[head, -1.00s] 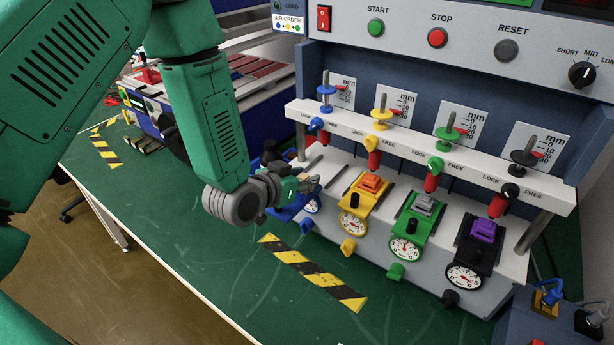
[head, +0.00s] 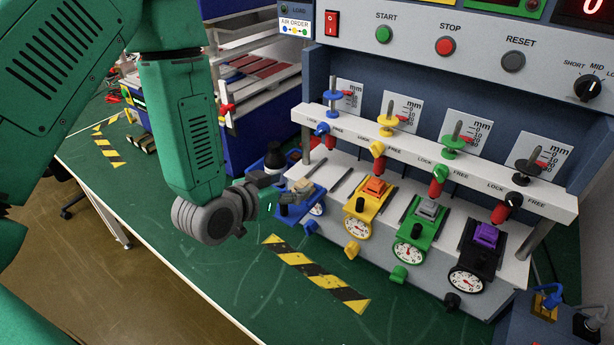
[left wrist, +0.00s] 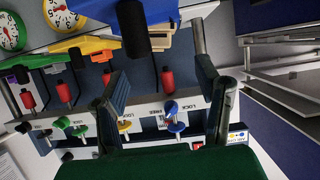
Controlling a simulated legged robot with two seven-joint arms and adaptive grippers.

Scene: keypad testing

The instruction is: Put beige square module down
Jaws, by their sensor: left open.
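The beige square module (head: 302,185) sits on the blue fixture (head: 312,204), the leftmost in the row on the white test bench. My left gripper (head: 282,193) is just left of the module, its fingers partly hard to make out against the blue fixture. In the left wrist view the two fingers (left wrist: 162,78) are spread wide with nothing between them. The beige module (left wrist: 163,39) shows there beyond the fingers, beside the black knob and against the blue fixture (left wrist: 92,16). My right gripper is in neither view.
Yellow (head: 355,208), green (head: 412,232) and black (head: 466,255) fixtures hold orange, grey and purple modules. A white rail (head: 420,160) with plungers runs above them. Striped tape (head: 315,272) lies on the green table, which is clear at the front.

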